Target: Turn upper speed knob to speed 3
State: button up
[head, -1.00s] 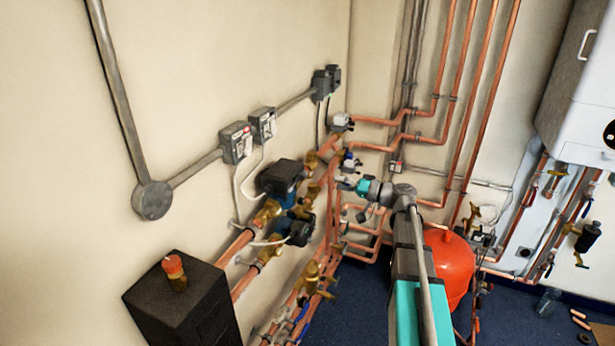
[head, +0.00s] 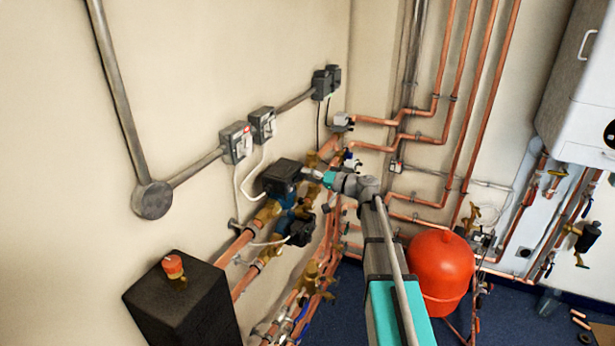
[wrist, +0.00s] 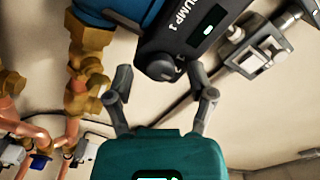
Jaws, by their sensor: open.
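The upper pump's black control box (head: 281,177) sits on the upper copper pipe by the wall. My gripper (wrist: 160,78) is open, with one finger on either side of the knob and no clear contact. In the head view my gripper (head: 312,174) is at the right side of the box, and the knob is hidden.
A lower pump (head: 299,232) sits just below. Brass valves (head: 268,211) and copper pipes crowd around both pumps. Grey switch boxes (head: 236,143) with hanging cables are on the wall above. A red tank (head: 440,265) stands on the floor right of my arm.

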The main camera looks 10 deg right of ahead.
grip_shut()
dwell(0.3)
jog(key=shift+m, duration=0.4)
jog(key=m, duration=0.8)
dwell(0.5)
grip_release()
